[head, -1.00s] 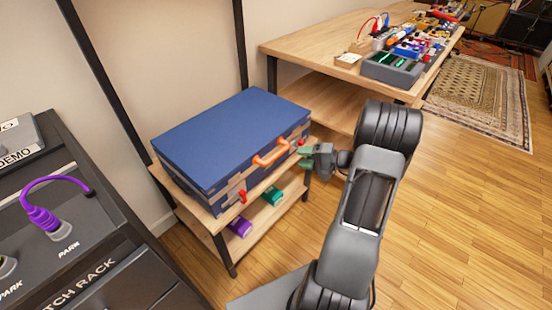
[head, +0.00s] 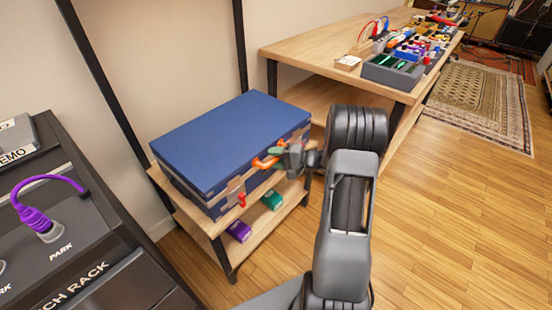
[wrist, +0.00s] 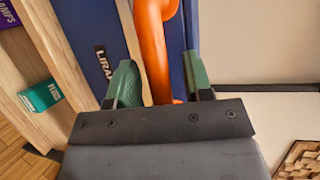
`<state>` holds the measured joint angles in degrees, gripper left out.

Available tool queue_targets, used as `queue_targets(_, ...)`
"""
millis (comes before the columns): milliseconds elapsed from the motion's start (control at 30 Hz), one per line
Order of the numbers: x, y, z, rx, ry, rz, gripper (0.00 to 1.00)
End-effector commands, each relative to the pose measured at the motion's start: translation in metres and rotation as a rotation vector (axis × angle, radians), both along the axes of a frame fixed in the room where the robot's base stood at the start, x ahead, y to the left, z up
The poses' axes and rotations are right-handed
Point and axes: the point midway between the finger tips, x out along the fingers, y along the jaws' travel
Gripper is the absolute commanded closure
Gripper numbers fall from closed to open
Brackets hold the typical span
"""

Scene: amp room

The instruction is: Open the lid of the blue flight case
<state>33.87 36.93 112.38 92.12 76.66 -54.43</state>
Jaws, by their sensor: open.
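The blue flight case (head: 230,135) sits on the top shelf of a low wooden rack, its lid down. An orange handle (head: 268,162) is on its front side. My gripper (head: 279,157) is at the handle, open. In the wrist view, its green fingertips (wrist: 160,82) stand on either side of the orange handle (wrist: 155,40), with the blue case (wrist: 95,30) behind. I cannot tell whether they touch the handle.
A purple box (head: 239,231) and a teal box (head: 272,200) lie on the rack's lower shelf (head: 262,220). A patch rack (head: 110,255) stands at left. A wooden table (head: 330,55) with pedals is behind right. Wooden floor at right is clear.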

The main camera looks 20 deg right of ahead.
Motion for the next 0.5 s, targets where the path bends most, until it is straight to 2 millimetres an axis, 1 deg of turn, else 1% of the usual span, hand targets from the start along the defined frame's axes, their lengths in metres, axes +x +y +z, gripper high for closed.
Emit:
queue_targets(67, -0.0001, -0.0001, 0.0000, 0.000, 0.000, 0.000, 0.55)
queue_targets(500, -0.0003, -0.0002, -0.0001, 0.000, 0.000, 0.000, 0.97)
